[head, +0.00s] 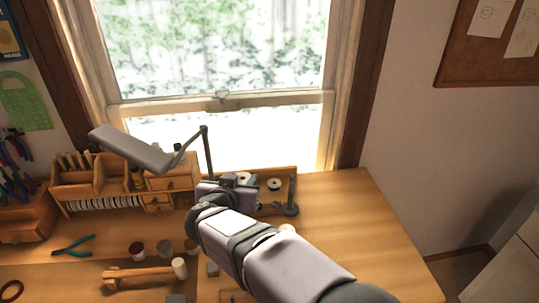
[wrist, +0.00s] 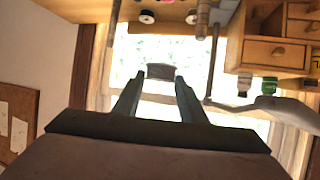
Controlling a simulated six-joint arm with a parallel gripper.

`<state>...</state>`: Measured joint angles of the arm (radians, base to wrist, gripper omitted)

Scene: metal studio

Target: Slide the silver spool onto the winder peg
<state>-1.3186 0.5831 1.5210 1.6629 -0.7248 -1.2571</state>
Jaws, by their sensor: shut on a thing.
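My gripper (wrist: 160,78) is shut on a dark grey piece, seen between its fingertips in the wrist view; it is likely the silver spool (wrist: 160,71). It is held clear of the bench, with the bright window behind it. In the head view my gripper (head: 230,184) is over the back of the bench, in front of the small wooden rack. The held spool is small and partly hidden by the gripper there. I cannot make out the winder peg for certain; a dark upright post on a round base (head: 291,209) stands just right of the gripper.
A desk lamp (head: 132,150) reaches in from the left behind my gripper. A wooden organiser (head: 90,185), teal pliers (head: 73,245), small spools (head: 137,250) and a wooden tool (head: 140,276) occupy the left side. A wooden rack (head: 285,172) holds white spools. The bench's right side is clear.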

